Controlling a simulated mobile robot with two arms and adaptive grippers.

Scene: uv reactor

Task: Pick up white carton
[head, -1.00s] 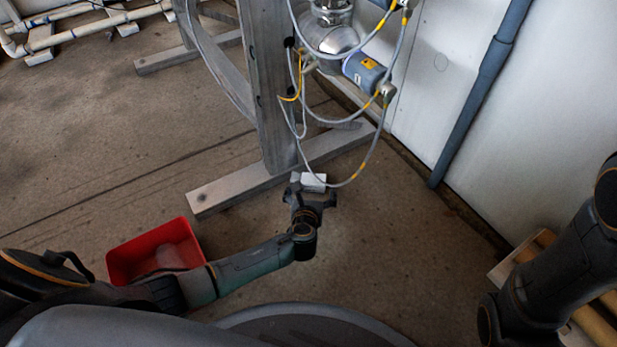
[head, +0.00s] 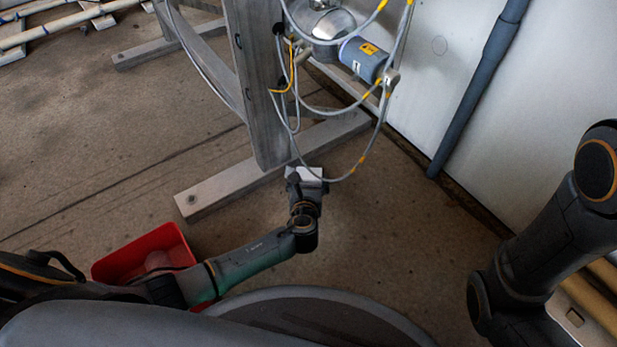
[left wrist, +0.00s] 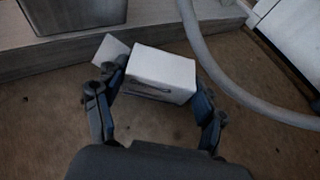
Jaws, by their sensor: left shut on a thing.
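The white carton (left wrist: 160,72) is a small box with a dark slot-like mark on one face and a flap at its left side. It sits between the two fingers of my left gripper (left wrist: 155,112), which is shut on it. In the head view the carton (head: 309,174) shows as a small white shape at the tip of my left gripper (head: 305,180), by the foot of the metal frame. Part of it is hidden by the gripper there. I cannot tell whether it touches the floor. My right gripper is not in view; only my right arm shows.
The metal frame's foot (head: 215,192) lies just behind the carton. Grey cables (head: 345,176) hang close to it on the right. A red bin (head: 128,258) stands at the lower left. A white wall with a grey pipe (head: 468,105) bounds the right side.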

